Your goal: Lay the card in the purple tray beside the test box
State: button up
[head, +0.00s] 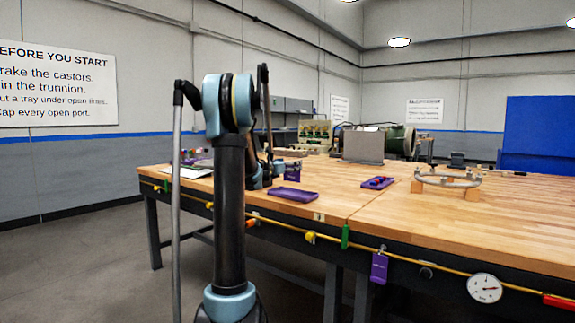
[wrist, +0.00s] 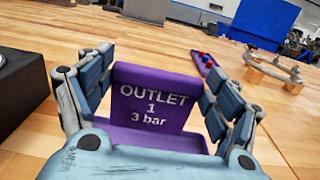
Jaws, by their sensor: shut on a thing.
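The purple card (wrist: 152,95), lettered "OUTLET 1 3 bar", stands between the fingers of my gripper (wrist: 158,72) in the wrist view. My gripper is shut on its sides. The card also shows in the head view (head: 293,172), just right of my arm and above the bench top. A purple band runs below the lettering in the wrist view; I cannot tell if it is the card's foot or a tray. The empty purple tray (head: 293,195) lies nearer the bench's front edge. A black box (wrist: 18,90) is left of my gripper; it may be the test box.
A metal ring (head: 447,179) rests on wooden blocks to the right. A grey panel (head: 363,147) stands behind. A yellow line, tags and a gauge (head: 484,288) run along the bench front. Bare wood lies between.

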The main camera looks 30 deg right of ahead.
aim_at(292, 178)
jog(key=shift+s+d+f, duration=0.1)
jog(key=shift+f, duration=1.5)
jog(key=shift+s+d+f, duration=0.1)
jog(key=shift+f, duration=1.5)
jog(key=shift+f, duration=0.25)
jog(key=o, duration=0.9)
jog(key=shift+a, duration=0.1)
jog(key=shift+v, duration=3.45)
